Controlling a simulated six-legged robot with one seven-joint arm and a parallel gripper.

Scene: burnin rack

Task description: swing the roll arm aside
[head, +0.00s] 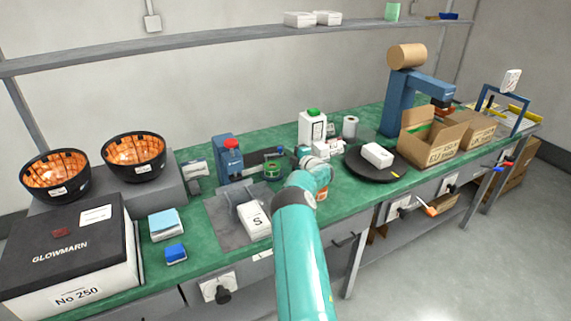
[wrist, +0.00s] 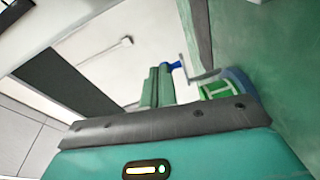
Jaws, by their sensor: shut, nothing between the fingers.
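A blue bench device (head: 226,158) with a red knob on top stands on a grey plate at the middle of the bench. A dark bar, apparently the roll arm (head: 258,157), reaches right from it, with a green roll (head: 272,171) at its outer end. My gripper (head: 302,152) is just right of the roll, partly hidden by my own arm. In the wrist view my gripper (wrist: 160,70) shows two green fingers closed together and empty. Past them is a blurred green and blue round part (wrist: 220,88); I cannot tell whether the fingers touch it.
A white box marked S (head: 254,221) stands in front of the device. A white bottle (head: 312,127) and a dark turntable (head: 368,170) are to the right. A blue press (head: 398,105) and cardboard boxes (head: 430,140) are farther right. Two dark bowls (head: 133,152) stand at left.

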